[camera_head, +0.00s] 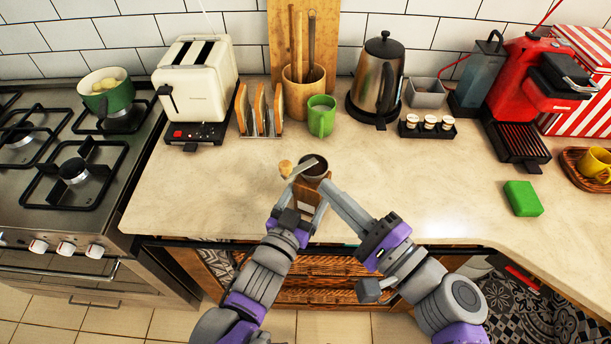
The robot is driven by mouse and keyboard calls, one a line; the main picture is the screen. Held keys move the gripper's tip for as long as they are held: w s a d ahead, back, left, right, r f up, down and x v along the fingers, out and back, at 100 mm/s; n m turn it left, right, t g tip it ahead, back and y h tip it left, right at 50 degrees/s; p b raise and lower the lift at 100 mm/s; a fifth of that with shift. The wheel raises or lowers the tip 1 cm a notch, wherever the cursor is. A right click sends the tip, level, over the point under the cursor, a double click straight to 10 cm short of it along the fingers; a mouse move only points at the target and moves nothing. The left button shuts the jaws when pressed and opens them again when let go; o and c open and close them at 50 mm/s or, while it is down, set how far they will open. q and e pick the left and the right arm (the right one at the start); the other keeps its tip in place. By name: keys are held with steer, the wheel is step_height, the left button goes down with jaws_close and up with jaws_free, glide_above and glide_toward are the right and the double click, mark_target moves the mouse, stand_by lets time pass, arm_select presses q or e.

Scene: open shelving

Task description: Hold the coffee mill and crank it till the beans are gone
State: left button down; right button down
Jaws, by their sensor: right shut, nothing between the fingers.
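The coffee mill (307,194) stands near the counter's front edge, with a wooden body and a dark round bowl (314,169) on top. Its crank arm reaches left over the bowl to a pale wooden knob (285,168). I cannot make out beans in the bowl. My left gripper (303,204) comes from the front with a finger on each side of the wooden body and appears closed on it. My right gripper (324,186) is shut and empty, its fingertips at the right side of the mill, just below the bowl and apart from the knob.
A green mug (321,116), toast rack (259,112), toaster (197,80) and kettle (379,77) stand behind the mill. The stove (70,170) is at left. A green sponge (522,198) and red coffee machine (523,75) are at right. The counter beside the mill is clear.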

steer(key=d+n, duration=0.2)
steer(key=n, duration=0.4)
steer(key=n+g+y, duration=0.2)
steer(key=n+g, duration=0.2)
steer(key=n, duration=1.6)
glide_toward(289, 170)
steer(key=x, duration=0.7)
steer(key=shift+w+d+f, duration=0.15)
steer(key=shift+a, duration=0.35)
